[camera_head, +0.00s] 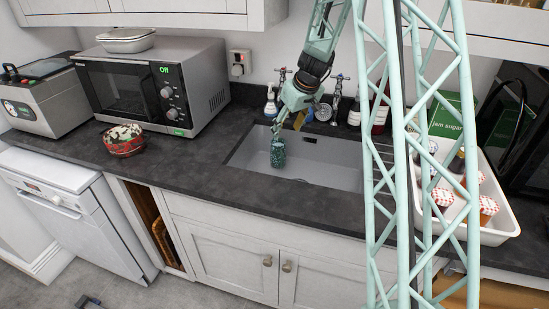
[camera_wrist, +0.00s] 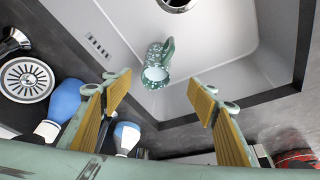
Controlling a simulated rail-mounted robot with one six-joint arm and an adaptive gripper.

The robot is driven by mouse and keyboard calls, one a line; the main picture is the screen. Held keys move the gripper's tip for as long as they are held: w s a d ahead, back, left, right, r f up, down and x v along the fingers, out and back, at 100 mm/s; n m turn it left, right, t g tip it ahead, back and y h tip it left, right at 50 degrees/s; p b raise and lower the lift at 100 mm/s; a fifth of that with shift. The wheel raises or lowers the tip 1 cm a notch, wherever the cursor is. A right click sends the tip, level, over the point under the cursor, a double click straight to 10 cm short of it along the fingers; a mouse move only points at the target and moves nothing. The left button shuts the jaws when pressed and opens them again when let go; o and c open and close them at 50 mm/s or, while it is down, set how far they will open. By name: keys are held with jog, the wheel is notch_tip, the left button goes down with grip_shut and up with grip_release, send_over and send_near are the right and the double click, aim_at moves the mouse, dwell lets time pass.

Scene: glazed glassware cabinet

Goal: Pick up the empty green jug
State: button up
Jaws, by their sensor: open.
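The green jug (camera_wrist: 167,58), speckled green and white, is in the sink in the wrist view. Its round mouth faces the camera and shows a pale inside with no contents visible. It also shows in the head view (camera_head: 278,154) at the left part of the sink (camera_head: 325,174). My gripper (camera_wrist: 158,84) is open, with its yellow-padded fingers on either side of the jug in the picture. The fingers do not appear to touch the jug. In the head view my gripper (camera_head: 283,128) is above the jug, partly hidden by my arm.
Taps (camera_head: 337,95) and bottles (camera_head: 379,115) stand behind the sink. A microwave (camera_head: 155,85) and a red patterned tin (camera_head: 123,139) are on the left counter. A white tray (camera_head: 494,236) with jars is at right. The counter in front of the sink is clear.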

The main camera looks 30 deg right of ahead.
aim_at(280, 149)
jog(key=shift+w+d+f, duration=0.25)
jog(key=shift+w+f, duration=0.05)
jog(key=shift+f, duration=0.35)
jog(key=shift+f, duration=0.1)
jog(key=shift+b+x, duration=0.7)
jog(key=shift+x, duration=3.5)
jog(key=shift+b+x, duration=0.5)
jog(key=shift+x, duration=2.1)
jog(key=shift+d, duration=0.15)
jog(key=shift+c, duration=0.9)
jog(key=c, duration=0.9)
